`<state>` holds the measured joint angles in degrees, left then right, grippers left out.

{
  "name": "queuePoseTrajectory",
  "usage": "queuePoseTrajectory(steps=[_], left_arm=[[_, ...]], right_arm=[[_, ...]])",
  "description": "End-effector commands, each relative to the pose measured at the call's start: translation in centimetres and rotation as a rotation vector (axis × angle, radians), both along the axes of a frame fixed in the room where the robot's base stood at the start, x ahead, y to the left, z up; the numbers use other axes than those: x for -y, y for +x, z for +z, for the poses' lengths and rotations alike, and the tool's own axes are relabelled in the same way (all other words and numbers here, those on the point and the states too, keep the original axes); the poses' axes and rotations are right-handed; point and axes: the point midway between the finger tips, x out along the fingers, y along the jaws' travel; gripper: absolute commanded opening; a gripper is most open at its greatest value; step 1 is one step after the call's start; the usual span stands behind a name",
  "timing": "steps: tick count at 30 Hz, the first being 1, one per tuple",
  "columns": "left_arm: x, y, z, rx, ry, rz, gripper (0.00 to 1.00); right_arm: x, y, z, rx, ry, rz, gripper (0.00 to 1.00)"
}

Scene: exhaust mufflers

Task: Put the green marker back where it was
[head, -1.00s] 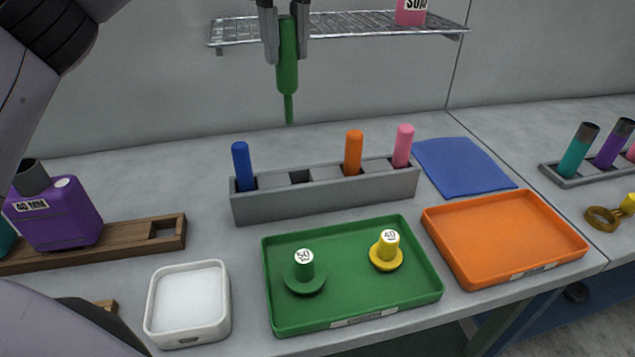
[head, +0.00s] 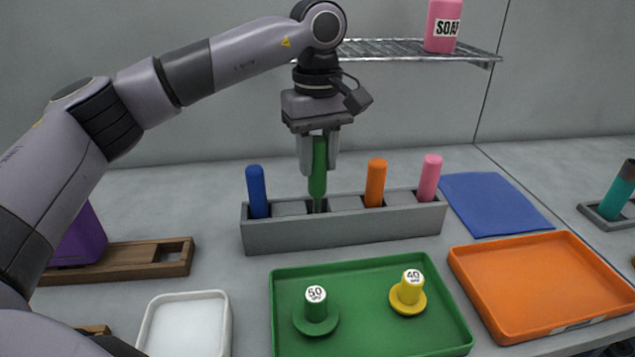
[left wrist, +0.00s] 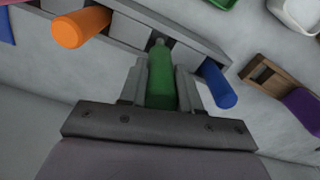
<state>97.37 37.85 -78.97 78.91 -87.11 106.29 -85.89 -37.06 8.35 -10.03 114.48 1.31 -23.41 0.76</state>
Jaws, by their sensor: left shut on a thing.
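The green marker (head: 318,168) is upright, tip down, between the fingers of my left gripper (head: 319,150), which is shut on it. Its lower end reaches the top of the grey marker rack (head: 350,229), at the slot between the blue marker (head: 258,190) and the orange marker (head: 376,183). How deep the tip sits in that slot is hard to tell. The left wrist view also shows the green marker (left wrist: 161,80) between the fingers, with the blue marker and orange marker on either side. My right gripper is not in view.
The pink marker (head: 430,178) stands at the rack's right end. A green tray (head: 375,341) with two labelled pegs lies in front. An orange tray (head: 545,283), blue mat (head: 493,203), white dish (head: 184,330) and wooden rack (head: 118,257) surround it. A wire shelf (head: 400,48) hangs behind.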

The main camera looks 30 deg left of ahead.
Motion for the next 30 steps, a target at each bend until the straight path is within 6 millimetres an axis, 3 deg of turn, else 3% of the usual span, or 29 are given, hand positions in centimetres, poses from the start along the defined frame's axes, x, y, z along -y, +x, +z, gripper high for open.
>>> queuePoseTrajectory(steps=[12,23,24,25,30], left_arm=[[0.0,0.0,-4.5,-0.001,0.001,0.0,0.06],[0.0,0.0,-5.0,0.0,0.0,0.0,0.06],[0.0,0.0,-4.9,0.0,0.0,0.0,0.45],[0.0,0.0,-4.8,0.0,0.0,0.0,0.55],[0.0,0.0,-4.8,0.0,0.0,0.0,0.58]], right_arm=[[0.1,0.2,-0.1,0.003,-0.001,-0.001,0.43],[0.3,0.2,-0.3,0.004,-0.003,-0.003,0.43],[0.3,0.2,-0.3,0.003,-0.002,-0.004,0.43],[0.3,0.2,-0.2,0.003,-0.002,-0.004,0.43],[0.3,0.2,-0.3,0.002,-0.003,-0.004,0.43]])
